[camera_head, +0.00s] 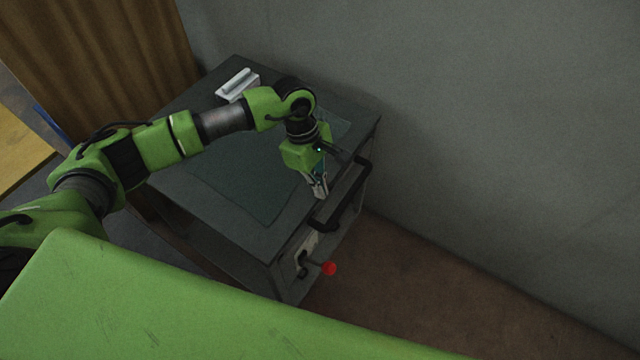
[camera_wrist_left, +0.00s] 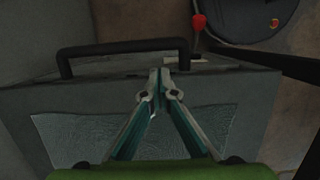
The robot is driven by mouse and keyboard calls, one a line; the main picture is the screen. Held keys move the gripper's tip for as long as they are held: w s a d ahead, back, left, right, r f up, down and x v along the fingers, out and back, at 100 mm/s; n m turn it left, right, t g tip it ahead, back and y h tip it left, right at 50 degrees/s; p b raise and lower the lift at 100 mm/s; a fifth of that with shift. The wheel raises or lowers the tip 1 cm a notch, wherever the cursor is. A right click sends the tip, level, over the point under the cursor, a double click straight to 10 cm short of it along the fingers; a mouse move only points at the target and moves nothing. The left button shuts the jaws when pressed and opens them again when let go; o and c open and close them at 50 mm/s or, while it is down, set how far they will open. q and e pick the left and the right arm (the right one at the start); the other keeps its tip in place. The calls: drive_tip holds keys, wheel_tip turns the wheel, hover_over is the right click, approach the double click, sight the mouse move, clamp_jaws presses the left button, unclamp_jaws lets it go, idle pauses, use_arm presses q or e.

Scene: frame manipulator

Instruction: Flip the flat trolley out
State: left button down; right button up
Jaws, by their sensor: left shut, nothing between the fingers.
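The flat trolley (camera_head: 262,240) is a dark grey, box-like unit with a textured mat (camera_head: 225,185) on its top. A black bar handle (camera_head: 357,200) sticks out from its right-hand side. Below the handle a lever ends in a red knob (camera_head: 329,268). My left gripper (camera_head: 319,194) points down over the top's edge, beside the handle. In the left wrist view its fingertips (camera_wrist_left: 160,74) are together and empty, just short of the handle (camera_wrist_left: 125,45); I cannot tell whether they touch it. The red knob (camera_wrist_left: 199,22) shows beyond the handle. My right gripper is not in view.
A white block-like object (camera_head: 237,85) lies at the far corner of the trolley top. A grey wall (camera_head: 500,110) stands behind and to the right. A brown curtain (camera_head: 140,45) hangs at the upper left. The brown floor (camera_head: 430,275) right of the trolley is clear.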

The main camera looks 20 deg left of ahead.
sight(325, 205)
use_arm(q)
drive_tip(key=p+x, duration=0.1)
drive_tip(key=x, duration=0.5)
drive_tip(key=shift+d+f, duration=0.15)
drive_tip(key=shift+f, duration=0.15)
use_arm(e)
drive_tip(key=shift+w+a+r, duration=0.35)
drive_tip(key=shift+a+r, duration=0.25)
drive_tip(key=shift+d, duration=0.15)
